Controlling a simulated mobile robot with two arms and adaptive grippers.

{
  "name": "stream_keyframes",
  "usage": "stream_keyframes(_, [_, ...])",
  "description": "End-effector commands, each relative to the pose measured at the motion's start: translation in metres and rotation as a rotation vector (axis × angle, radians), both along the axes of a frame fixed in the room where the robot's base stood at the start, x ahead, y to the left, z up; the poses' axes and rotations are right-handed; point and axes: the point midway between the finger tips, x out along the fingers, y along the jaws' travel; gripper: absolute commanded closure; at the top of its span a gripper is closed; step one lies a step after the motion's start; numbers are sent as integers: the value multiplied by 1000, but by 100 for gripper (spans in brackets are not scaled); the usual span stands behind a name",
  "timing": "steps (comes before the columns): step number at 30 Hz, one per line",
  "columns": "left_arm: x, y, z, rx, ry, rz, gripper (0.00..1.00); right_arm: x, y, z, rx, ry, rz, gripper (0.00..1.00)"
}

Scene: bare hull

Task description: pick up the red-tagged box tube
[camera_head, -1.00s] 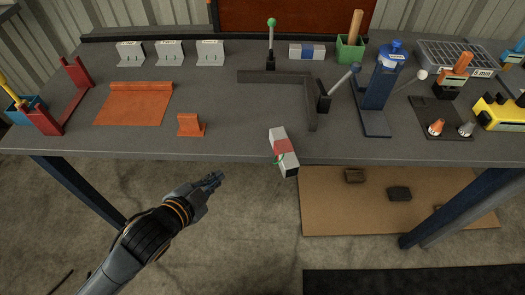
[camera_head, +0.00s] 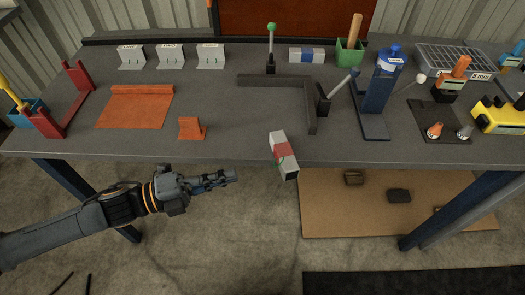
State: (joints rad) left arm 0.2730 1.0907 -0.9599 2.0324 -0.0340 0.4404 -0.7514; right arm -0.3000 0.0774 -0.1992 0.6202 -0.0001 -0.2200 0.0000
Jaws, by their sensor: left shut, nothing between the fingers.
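The red-tagged box tube (camera_head: 282,153) is a short light-grey square tube with a red band. It lies on the front edge of the grey workbench (camera_head: 230,140), its near open end jutting out over the edge. My left gripper (camera_head: 232,174) is shut and empty. It shows in front of the bench's front edge, to the left of the tube's near end and apart from it, pointing right. My right gripper is not in view.
A dark angle fence (camera_head: 312,100) with a green-knobbed clamp (camera_head: 271,45) stands behind the tube. A blue-tagged tube (camera_head: 307,55) lies at the back. A blue press (camera_head: 378,95) stands to the right.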

Motion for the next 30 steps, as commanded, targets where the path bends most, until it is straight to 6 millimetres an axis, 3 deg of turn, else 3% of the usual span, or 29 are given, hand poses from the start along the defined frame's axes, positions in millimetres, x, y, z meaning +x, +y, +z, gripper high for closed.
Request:
stream_keyframes(9, [25, -66, 4, -3, -1, -1, 100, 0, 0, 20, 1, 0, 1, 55])
stream_keyframes(18, [58, -78, 1, 1, 1, 2, 100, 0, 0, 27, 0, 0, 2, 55])
stream_keyframes(30, [61, -79, 0, 0, 2, 2, 100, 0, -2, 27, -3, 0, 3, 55])
